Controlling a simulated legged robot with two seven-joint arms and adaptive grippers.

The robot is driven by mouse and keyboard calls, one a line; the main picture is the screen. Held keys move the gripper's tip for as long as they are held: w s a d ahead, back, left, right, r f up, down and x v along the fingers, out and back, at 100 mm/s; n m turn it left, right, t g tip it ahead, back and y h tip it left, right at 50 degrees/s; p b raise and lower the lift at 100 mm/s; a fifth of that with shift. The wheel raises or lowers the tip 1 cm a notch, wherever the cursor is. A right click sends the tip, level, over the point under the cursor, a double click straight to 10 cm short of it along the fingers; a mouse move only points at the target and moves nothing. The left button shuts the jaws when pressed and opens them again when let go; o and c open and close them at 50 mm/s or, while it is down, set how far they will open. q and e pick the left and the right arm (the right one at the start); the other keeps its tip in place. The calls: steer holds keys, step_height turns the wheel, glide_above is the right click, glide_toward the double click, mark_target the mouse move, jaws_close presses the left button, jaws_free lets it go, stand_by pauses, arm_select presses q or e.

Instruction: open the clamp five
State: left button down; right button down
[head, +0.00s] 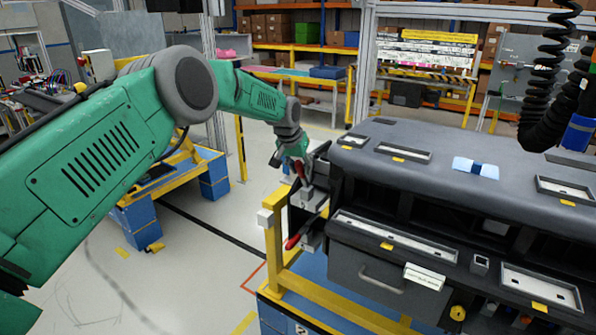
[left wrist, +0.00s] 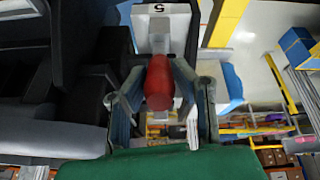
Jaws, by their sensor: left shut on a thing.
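My left gripper (head: 297,165) is at the left end of the dashboard module (head: 430,165). It is shut on the red handle (left wrist: 160,82) of clamp five, which sits between its two fingers in the left wrist view. The grey clamp body (left wrist: 160,30) carries a label "5" at the top of that view. In the head view, the gripper partly hides this clamp. A second clamp with a red handle (head: 292,242) sits lower on the same side of the module. My right gripper is out of view.
A yellow frame (head: 330,309) on a blue base supports the module. A blue and yellow stand (head: 213,178) is behind my left arm. Black coiled hoses (head: 545,85) hang at the upper right. The floor left of the module is clear.

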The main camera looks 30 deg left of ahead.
arm_select(q)
steer(key=shift+w+r+g, duration=0.3)
steer(key=shift+w+r, duration=0.1)
steer(key=shift+w, duration=0.2)
stand_by(0.3)
steer(key=c, duration=1.3)
jaws_free()
steer(key=shift+c, duration=0.2)
steer(key=shift+w+f, duration=0.15)
steer(key=shift+f, duration=0.1)
steer(key=shift+s+a+r, duration=0.1)
steer(key=shift+s+r, duration=0.1)
steer(key=shift+r, duration=0.1)
steer(key=v, duration=1)
steer(key=shift+w+r, duration=0.15)
steer(key=shift+r, duration=0.35)
